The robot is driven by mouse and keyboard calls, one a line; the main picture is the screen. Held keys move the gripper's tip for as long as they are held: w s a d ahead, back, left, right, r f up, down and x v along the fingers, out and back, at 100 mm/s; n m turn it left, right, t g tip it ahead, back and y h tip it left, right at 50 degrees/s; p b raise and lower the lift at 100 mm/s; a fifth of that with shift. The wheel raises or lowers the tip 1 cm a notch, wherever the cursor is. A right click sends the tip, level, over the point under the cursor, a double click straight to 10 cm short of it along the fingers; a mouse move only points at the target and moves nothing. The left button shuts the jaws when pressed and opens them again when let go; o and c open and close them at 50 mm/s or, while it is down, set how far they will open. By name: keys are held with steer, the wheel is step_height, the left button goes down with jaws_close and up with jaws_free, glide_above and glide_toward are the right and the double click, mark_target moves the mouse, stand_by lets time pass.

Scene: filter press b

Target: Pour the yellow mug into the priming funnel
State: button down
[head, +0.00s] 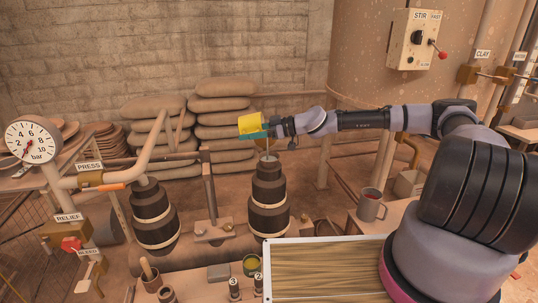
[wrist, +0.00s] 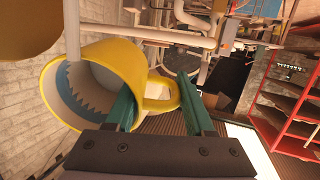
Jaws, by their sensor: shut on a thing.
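The yellow mug (head: 250,123) is in my gripper (head: 262,134), held in the air above the stacked black cylinders. In the wrist view the mug (wrist: 128,62) is tipped well over, its open mouth toward the left. Its inside is white, with a blue patch with a jagged edge that looks like liquid. The green fingers of my gripper (wrist: 160,110) are shut around its handle. I cannot make out the priming funnel for certain. A dull yellow-brown shape (wrist: 32,22) fills the wrist view's upper left corner, close to the mug's mouth.
Two black banded cylinder stacks (head: 268,195) stand below; a thin rod rises from the right one, under the mug. A grey mug (head: 370,205) stands at the right. A pressure gauge (head: 32,140) and pipes are at the left. Filled sacks (head: 222,108) are piled behind.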

mark_target(257, 129)
steer(key=shift+d+r, duration=0.15)
steer(key=shift+d, duration=0.05)
steer(key=shift+d+f+y+b, duration=0.25)
steer(key=shift+f+y+b, duration=0.2)
steer(key=shift+y, duration=0.65)
steer(key=shift+s+d+r+t+y, duration=0.15)
steer(key=shift+d+r+y, duration=0.15)
steer(key=shift+y, duration=0.45)
steer(key=shift+w+d+r+t+y, duration=0.15)
steer(key=shift+d+r+y, duration=0.15)
steer(key=shift+y, duration=0.45)
stand_by(0.5)
steer(key=shift+s+d+r+y+b, duration=0.15)
steer(key=shift+d+y+b, duration=0.1)
steer(key=shift+y, duration=0.25)
steer(key=shift+w+d+r+y+b, duration=0.1)
steer(key=shift+d+y+b, duration=0.15)
steer(key=shift+y, duration=0.25)
stand_by(0.4)
steer(key=shift+d+r+y, duration=0.25)
steer(key=shift+r+y, duration=0.35)
steer(key=shift+r, duration=0.3)
stand_by(0.7)
steer(key=shift+a+f+h, duration=0.35)
steer(key=shift+f+h, duration=0.45)
steer(key=shift+f, duration=0.1)
steer(key=shift+a+f+h, duration=0.35)
steer(key=shift+a+h, duration=0.25)
steer(key=shift+h, duration=0.6)
